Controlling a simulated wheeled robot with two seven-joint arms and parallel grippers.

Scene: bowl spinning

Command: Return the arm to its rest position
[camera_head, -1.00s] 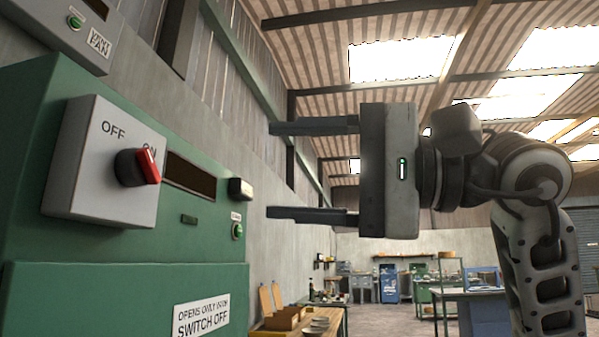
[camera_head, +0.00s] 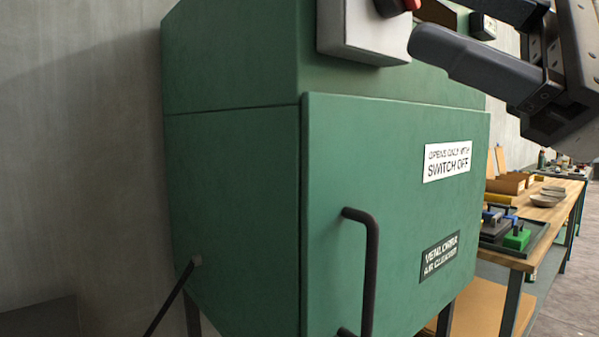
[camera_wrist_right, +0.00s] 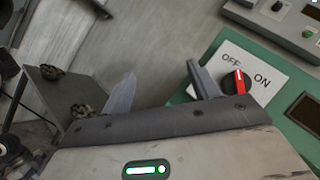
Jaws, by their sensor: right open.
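My right gripper (camera_head: 475,35) is at the top right of the head view, cut off by the frame edge, close to the grey switch box (camera_head: 352,32) on the green cabinet (camera_head: 235,150). In the right wrist view its two fingers (camera_wrist_right: 160,88) are spread with nothing between them. The red switch knob (camera_wrist_right: 234,82) is just right of one finger there, with OFF and ON printed on the plate; I cannot tell whether they touch. My left gripper is in neither view.
The cabinet door has a dark bar handle (camera_head: 368,270) and a SWITCH OFF label (camera_head: 447,160). A wooden workbench (camera_head: 545,215) with bowls (camera_head: 545,198) and a tray of coloured blocks (camera_head: 515,238) stands to the right. A bare wall (camera_head: 80,140) is at the left.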

